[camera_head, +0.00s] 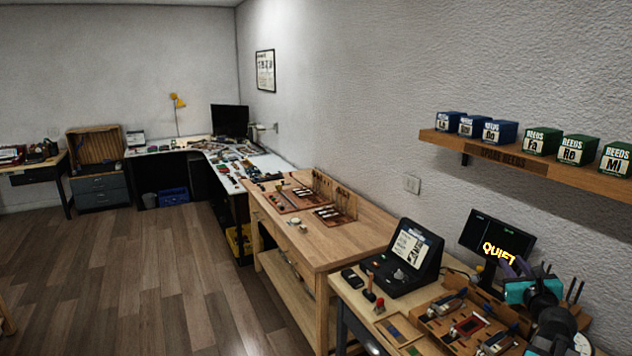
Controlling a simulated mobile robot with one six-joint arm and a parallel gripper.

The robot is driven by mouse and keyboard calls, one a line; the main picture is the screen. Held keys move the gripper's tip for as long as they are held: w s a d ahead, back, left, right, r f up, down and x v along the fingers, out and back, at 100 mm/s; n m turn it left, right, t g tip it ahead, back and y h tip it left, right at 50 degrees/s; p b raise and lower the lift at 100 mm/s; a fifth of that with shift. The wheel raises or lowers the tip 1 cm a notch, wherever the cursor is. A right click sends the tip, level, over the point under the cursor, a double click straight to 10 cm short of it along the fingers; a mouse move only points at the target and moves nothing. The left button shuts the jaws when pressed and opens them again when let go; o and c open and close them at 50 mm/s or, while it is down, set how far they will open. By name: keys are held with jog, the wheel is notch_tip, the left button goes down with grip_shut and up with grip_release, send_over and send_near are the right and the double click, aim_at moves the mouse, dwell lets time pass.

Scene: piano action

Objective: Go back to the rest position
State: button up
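At the lower right, dark rounded links stand over the right end of the near bench; they look like part of my arm, with my gripper (517,268) seeming to be at the purple-grey piece at their upper left. Its fingers are too small and overlapped to tell open from shut, and nothing can be made out in it. A teal part (518,291) shows beside the dark links. The near bench (350,300) holds a wooden organizer (437,327) with small tools and parts, just left of the arm.
A wall shelf (490,152) carries blue and green reed boxes. A wooden workbench (340,245) continues leftward. The wooden floor (130,285) is clear.

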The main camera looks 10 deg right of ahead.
jog(key=w+a+f+n+g+y, duration=0.2)
jog(key=w+a+f+n+y, duration=0.15)
jog(key=a+f+n, duration=0.55)
jog(key=w+a+f+n+g+y, duration=0.25)
jog(key=w+a+f, duration=0.25)
jog(key=a, duration=0.7)
jog(key=w+a+f+n+g+y, duration=0.1)
jog(key=w+a+f+n+y, duration=0.25)
jog(key=a+f+n, duration=0.55)
jog(key=s+a+f+n+g, duration=0.4)
jog(key=a+f+n, duration=0.25)
jog(key=a, duration=0.45)
jog(key=s+a+f+n+g, duration=0.45)
jog(key=a+f+n, duration=0.2)
jog(key=a, duration=0.45)
jog(key=s+a+f+n+g+h, duration=0.2)
jog(key=s+a+f+n, duration=0.2)
jog(key=s+n, duration=0.15)
jog(key=s+f+g+b, duration=0.1)
jog(key=s+f+b, duration=0.6)
jog(key=f, duration=0.6)
jog(key=s+f+g+b, duration=0.2)
jog(key=s+f+b, duration=0.5)
jog(key=f, duration=0.7)
jog(key=s+f+g+b, duration=0.2)
jog(key=s+f+b, duration=0.6)
jog(key=s+f, duration=0.3)
notch_tip(320, 180, down, 2)
jog(key=shift+d+f, duration=0.15)
jog(key=shift+d, duration=0.05)
